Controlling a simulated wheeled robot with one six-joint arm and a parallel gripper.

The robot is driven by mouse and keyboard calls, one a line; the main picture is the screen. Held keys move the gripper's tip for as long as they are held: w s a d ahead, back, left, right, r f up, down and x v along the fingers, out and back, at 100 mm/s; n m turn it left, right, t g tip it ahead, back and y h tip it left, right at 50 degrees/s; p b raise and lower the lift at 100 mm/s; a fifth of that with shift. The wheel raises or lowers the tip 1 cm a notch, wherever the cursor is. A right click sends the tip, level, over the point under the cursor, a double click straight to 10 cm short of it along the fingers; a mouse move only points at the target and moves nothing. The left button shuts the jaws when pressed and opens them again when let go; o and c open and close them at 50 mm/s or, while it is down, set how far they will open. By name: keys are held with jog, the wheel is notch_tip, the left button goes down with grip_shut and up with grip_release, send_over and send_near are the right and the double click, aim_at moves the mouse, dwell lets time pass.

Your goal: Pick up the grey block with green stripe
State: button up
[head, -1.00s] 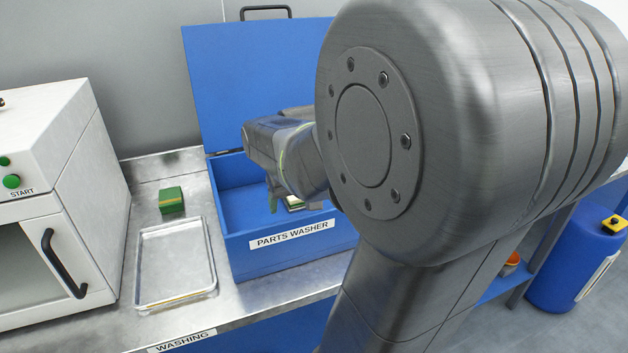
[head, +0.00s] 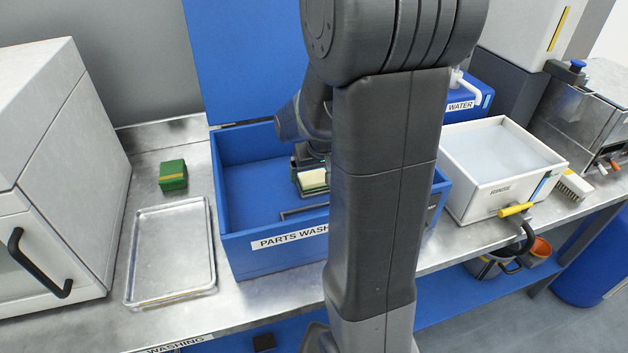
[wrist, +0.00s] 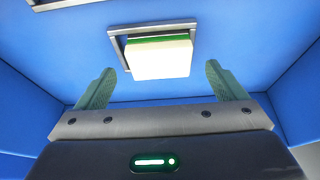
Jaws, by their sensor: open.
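The block (head: 313,180) has a pale, whitish-grey face and a green stripe. It sits inside the blue parts washer (head: 262,252), whose lid is up. In the wrist view the block (wrist: 160,58) stands at a thin grey frame (wrist: 118,45), with its green stripe along the far edge. My gripper (wrist: 160,78) is open and empty; its two green fingers are spread wider than the block, one towards each side, with the block ahead between them. Whether they are level with it in depth I cannot tell. In the head view my arm hides part of the washer.
A green block with a yellow stripe (head: 173,175) and a metal tray (head: 133,255) lie left of the washer. A white oven-like box (head: 60,150) stands further left. A white basin (head: 478,207) is on the right. The washer's blue walls surround my gripper.

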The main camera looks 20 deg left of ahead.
jog(key=shift+x, duration=1.25)
